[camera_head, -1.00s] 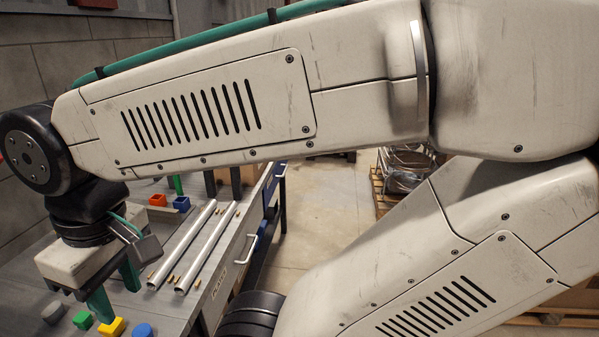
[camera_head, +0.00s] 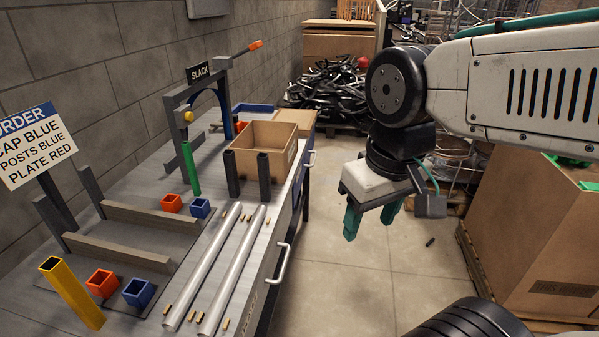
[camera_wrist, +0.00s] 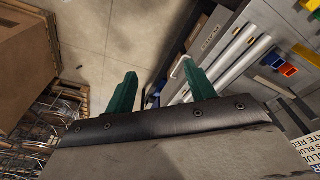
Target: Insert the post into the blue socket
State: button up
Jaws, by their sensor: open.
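My gripper (camera_head: 371,218) is open and empty over the floor, right of the bench; its green fingers also show in the wrist view (camera_wrist: 158,70). Two open blue sockets stand on the bench: a nearer one (camera_head: 138,292) and a farther one (camera_head: 200,208). Each has a red socket on its left, the nearer red socket (camera_head: 102,283) and the farther red socket (camera_head: 171,203). A yellow square post (camera_head: 73,293) stands at the near left and looks tilted. A green post (camera_head: 189,168) stands behind the farther sockets. I cannot tell what holds either post's foot.
Two silver rails (camera_head: 240,263) lie along the bench's right side, with small brass pins. A cardboard box (camera_head: 258,140) stands behind dark uprights. An order sign (camera_head: 35,143) reads cap blue, posts blue, plate red.

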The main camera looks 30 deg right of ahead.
jog(key=w+d+f+t, duration=0.1)
jog(key=w+f+t, duration=0.3)
jog(key=w, duration=1)
jog(key=w+d+f+t, duration=0.1)
jog(key=w+f+t, duration=0.2)
jog(key=w, duration=1)
jog(key=n+t, duration=0.1)
jog(key=t, duration=0.3)
send_near(266, 169)
jog(key=w+f+t, duration=0.1)
jog(key=w+d+f+t+y, duration=0.1)
jog(key=t, duration=0.1)
jog(key=w+f+t+y, duration=0.1)
jog(key=f, duration=0.1)
jog(key=shift+w+d+f+n+t, duration=0.1)
jog(key=shift+w+d+n+t, duration=0.05)
jog(key=shift+n+t, duration=0.2)
jog(key=shift+w+t+y, duration=0.1)
jog(key=shift+t+y, duration=0.15)
jog(key=shift+y, duration=0.05)
jog(key=w, duration=0.2)
jog(key=w+a, duration=0.1)
jog(key=w, duration=0.4)
jog(key=shift+w+a+f, duration=0.25)
jog(key=shift+f, duration=0.05)
jog(key=c, duration=1)
